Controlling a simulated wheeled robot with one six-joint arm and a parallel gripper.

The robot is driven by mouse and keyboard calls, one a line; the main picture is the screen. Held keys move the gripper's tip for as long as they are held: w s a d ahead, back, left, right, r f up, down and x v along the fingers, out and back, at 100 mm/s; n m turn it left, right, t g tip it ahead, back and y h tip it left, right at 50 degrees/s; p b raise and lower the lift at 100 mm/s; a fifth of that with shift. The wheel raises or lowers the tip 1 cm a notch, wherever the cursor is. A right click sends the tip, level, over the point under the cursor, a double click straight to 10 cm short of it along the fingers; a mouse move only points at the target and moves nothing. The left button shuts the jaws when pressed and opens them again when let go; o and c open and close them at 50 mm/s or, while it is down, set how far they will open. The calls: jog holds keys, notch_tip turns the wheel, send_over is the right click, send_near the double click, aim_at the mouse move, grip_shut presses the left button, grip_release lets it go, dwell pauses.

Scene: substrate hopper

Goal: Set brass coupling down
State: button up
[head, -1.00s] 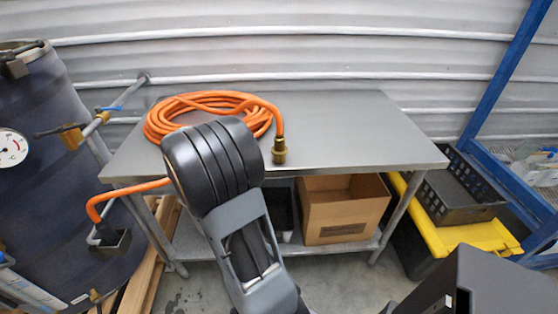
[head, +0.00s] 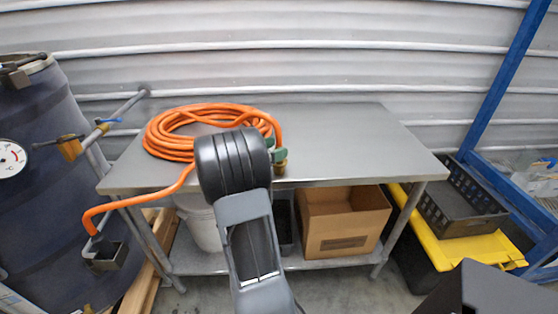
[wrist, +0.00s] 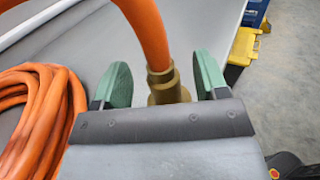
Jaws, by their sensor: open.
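The brass coupling (head: 281,168) is upright near the front edge of the metal table (head: 340,135), on the end of an orange hose (head: 172,150). In the wrist view the brass coupling (wrist: 166,86) is between the two green fingers of my gripper (wrist: 162,68). The fingers are open, with a visible gap on each side of the brass. In the head view my gripper (head: 275,147) is partly hidden behind my dark wrist, and its fingers are at the coupling's upper part. The coupling's base is hidden in the wrist view.
The coiled hose lies left of the coupling, and its other end drops to a dark box (head: 110,256) by the drum (head: 55,200). The table's right half is clear. Below are a cardboard box (head: 340,222) and a white bucket (head: 200,222). A blue frame (head: 497,85) stands right.

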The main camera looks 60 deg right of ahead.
aim_at(283, 145)
jog(key=shift+x, duration=1.7)
jog(key=shift+f, duration=0.1)
grip_shut()
